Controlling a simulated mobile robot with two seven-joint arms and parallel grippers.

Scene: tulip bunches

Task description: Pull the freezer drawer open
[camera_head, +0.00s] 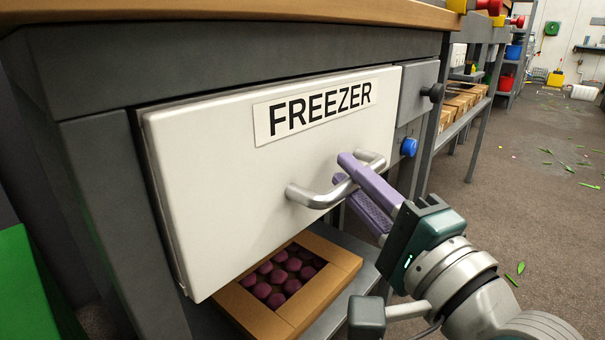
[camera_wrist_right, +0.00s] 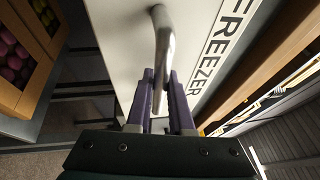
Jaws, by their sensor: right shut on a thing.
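The freezer drawer (camera_head: 215,190) has a white front with a FREEZER label and sits in a dark grey bench. Its front stands slightly proud of the frame at the left edge; I cannot tell how far out it is. A curved metal handle (camera_head: 312,197) is fixed across the front. My right gripper (camera_head: 348,176) is shut on the handle, with its purple fingers on either side of the bar. The handle (camera_wrist_right: 164,45) runs between the fingers (camera_wrist_right: 164,85) in the right wrist view. My left gripper is not in view.
Below the drawer, a wooden crate (camera_head: 232,297) of dark red round things sits on a low shelf. A blue knob (camera_head: 408,147) and a black knob (camera_head: 433,93) are right of the drawer. A green object (camera_head: 35,290) is at lower left. The floor (camera_head: 535,215) at right is mostly clear, with scattered leaves.

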